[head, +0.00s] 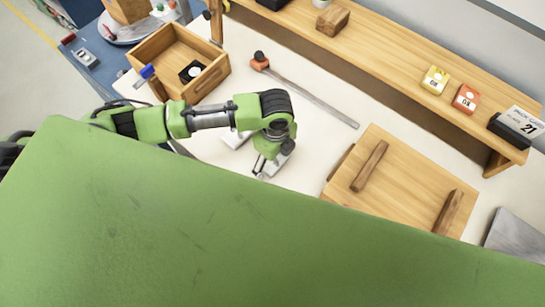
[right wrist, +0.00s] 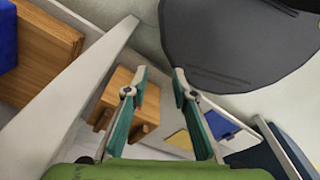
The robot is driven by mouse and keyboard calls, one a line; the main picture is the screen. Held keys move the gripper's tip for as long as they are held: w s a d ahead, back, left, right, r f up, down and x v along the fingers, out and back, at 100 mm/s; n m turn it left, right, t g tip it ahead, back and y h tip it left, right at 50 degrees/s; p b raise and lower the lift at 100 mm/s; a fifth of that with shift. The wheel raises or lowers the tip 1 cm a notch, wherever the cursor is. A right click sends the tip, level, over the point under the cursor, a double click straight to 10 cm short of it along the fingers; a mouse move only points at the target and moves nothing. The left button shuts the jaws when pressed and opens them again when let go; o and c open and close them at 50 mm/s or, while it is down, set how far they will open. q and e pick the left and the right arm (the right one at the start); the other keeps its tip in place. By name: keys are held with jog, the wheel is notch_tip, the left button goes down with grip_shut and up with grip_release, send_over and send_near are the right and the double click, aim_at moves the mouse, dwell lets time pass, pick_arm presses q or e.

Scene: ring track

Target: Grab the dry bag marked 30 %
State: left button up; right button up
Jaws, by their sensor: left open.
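No bag with a readable 30 % mark shows. A small yellow packet (head: 435,80) and a small orange packet (head: 466,98) stand on the wooden shelf, with dark marks on pale labels too small to read surely. My left gripper (head: 260,172) is open, low over the white table and well left of the packets. A pale object lies by it, partly hidden. My right gripper (right wrist: 158,88) shows only in its wrist view, with its teal fingers apart and nothing seen between them.
A wooden open box (head: 180,62) holds a dark item. A metal bar with an orange end (head: 310,92) and a wooden board with handles (head: 385,185) lie on the table. A card marked 21 (head: 519,125) stands on the shelf (head: 390,70). A large dark shape (right wrist: 235,45) fills the right wrist view's upper right.

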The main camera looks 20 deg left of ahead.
pick_arm(q)
jog(key=shift+f, duration=0.15)
jog(key=c, duration=1.2)
